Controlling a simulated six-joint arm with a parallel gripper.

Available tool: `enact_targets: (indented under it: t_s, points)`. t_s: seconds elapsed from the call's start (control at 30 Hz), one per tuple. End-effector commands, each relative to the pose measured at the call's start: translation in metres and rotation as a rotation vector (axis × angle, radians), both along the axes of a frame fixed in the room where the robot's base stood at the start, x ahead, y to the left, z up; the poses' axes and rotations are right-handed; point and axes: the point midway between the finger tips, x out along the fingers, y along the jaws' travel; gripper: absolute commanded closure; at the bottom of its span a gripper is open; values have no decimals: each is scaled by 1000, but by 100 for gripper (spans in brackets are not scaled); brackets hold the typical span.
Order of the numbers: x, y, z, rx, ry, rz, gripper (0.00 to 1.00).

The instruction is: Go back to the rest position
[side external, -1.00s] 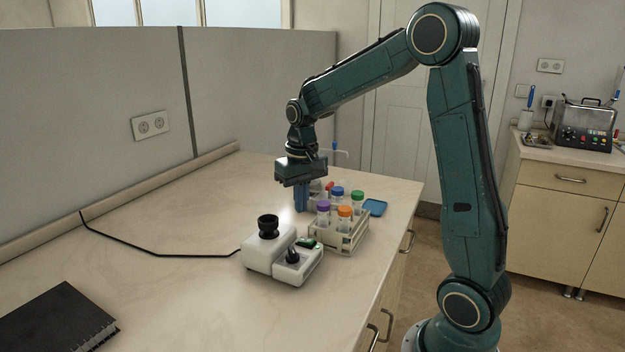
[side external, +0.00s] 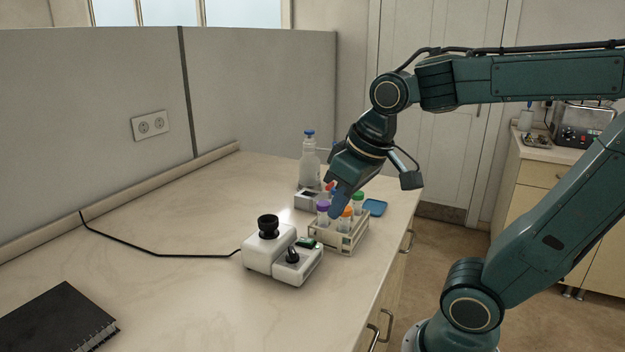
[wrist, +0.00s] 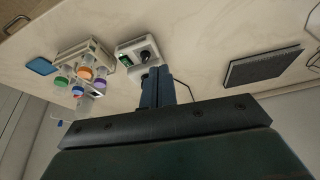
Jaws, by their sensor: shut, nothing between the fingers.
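My gripper (side external: 338,203) is in the side external view, tilted downward, its fingertips showing in front of the tube rack's back part. Its fingers are shut together with nothing between them; they also show in the wrist view (wrist: 157,80). The tube rack (side external: 345,243) stands on the bench with tubes capped purple, orange and green, and more caps partly hidden behind my fingers. In the wrist view the rack (wrist: 98,50) lies left of my fingers, apart from them.
A white device with a black cup (side external: 262,257) sits left of the rack. A blue pad (side external: 375,207) lies to the right. A black notebook (side external: 58,322) is at front left.

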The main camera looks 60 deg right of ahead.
Motion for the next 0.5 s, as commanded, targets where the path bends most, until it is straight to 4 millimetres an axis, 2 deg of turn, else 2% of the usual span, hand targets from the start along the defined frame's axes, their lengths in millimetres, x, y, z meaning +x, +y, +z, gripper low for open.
enact_targets:
  t_s: [0.2,0.5]
  points:
    - [-33,15,-2,-11,-73,74,100]
    - [-51,22,-7,-16,-111,117,100]
